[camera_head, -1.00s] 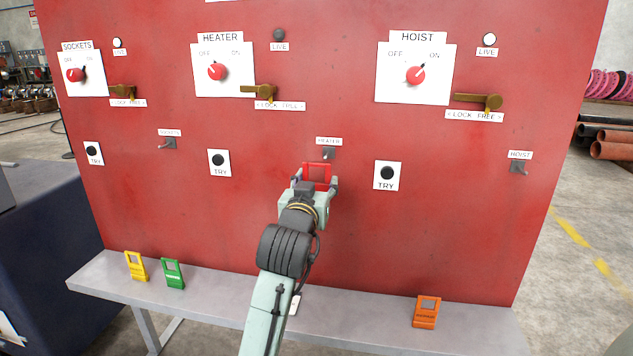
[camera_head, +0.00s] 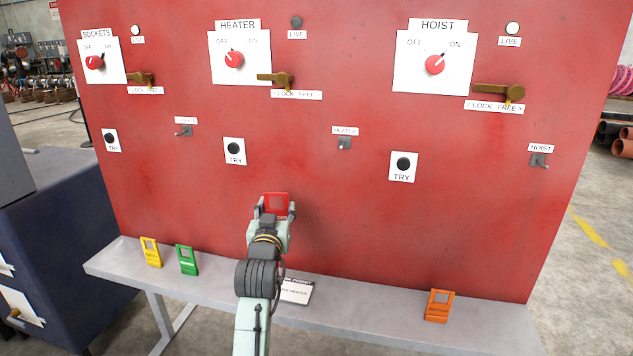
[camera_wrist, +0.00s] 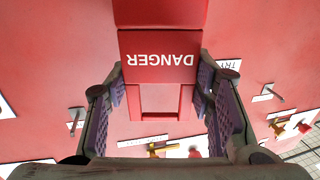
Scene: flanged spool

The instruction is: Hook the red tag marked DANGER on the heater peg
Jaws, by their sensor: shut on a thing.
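The red DANGER tag (camera_head: 276,204) is in my gripper (camera_head: 275,212), in front of the red panel, below and left of the heater peg. In the wrist view the tag (camera_wrist: 160,62) sits between the two finger pads of my gripper (camera_wrist: 163,95), its lettering upside down and its window frame pointing down the picture. The heater peg (camera_head: 344,144) is a small grey peg under a HEATER label on the panel. It is bare, and the tag is apart from it.
Bare pegs labelled SOCKETS (camera_head: 184,132) and HOIST (camera_head: 539,161) flank the heater peg. The grey shelf (camera_head: 380,303) holds a yellow tag (camera_head: 151,252), a green tag (camera_head: 187,260), an orange tag (camera_head: 438,306) and a white card (camera_head: 297,291). TRY buttons and brass lock levers stick out from the panel.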

